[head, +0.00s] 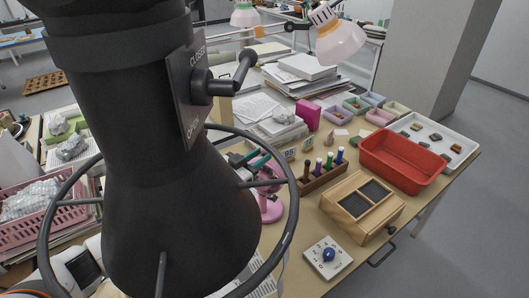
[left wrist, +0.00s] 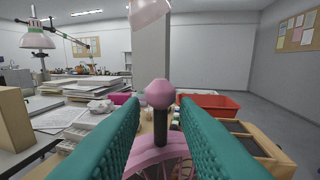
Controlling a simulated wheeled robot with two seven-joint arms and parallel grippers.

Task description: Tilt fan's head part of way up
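The pink fan (head: 269,207) stands on the table, mostly hidden behind a large black body in the head view. In the left wrist view its pink cage (left wrist: 158,158) is at the bottom centre. A pink round knob (left wrist: 160,94) on a black stem (left wrist: 160,127) rises above the cage. My left gripper (head: 257,164) is at the fan. Its teal fingers (left wrist: 160,104) are apart, one on each side of the knob and stem, with a narrow gap visible on both sides. My right gripper is not in view.
The black body (head: 165,160) with a ring and a CLOSED/OPEN lever plate blocks much of the head view. A red bin (head: 401,162), wooden box (head: 336,218), vial rack (head: 325,179) and blue-knobbed white block (head: 340,262) stand right of the fan. A lamp (head: 336,40) hangs behind.

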